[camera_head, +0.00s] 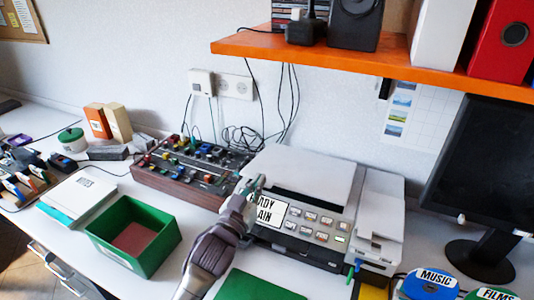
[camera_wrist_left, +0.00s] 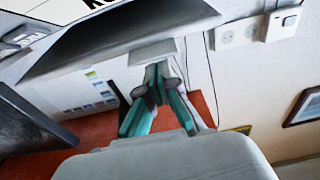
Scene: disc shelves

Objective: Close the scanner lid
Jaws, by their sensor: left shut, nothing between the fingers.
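The scanner (camera_head: 345,225) is a light grey machine with a button panel, right of centre in the head view. Its pale lid (camera_head: 305,172) looks almost flat, with a dark strip along its front edge. I cannot tell whether it is fully down. My left gripper (camera_head: 258,184) is shut and empty at the lid's left front corner; contact is unclear. In the left wrist view the gripper (camera_wrist_left: 160,85) points at a dark grey panel (camera_wrist_left: 130,35), perhaps part of the scanner. My right gripper is not in view.
A green box (camera_head: 160,240) and a knob console (camera_head: 165,180) stand to the left. An orange shelf (camera_head: 390,66) hangs above the scanner. A monitor (camera_head: 485,165) stands at the right, with labelled blue and green discs (camera_head: 430,285) in front. A white label (camera_head: 268,212) is partly behind my gripper.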

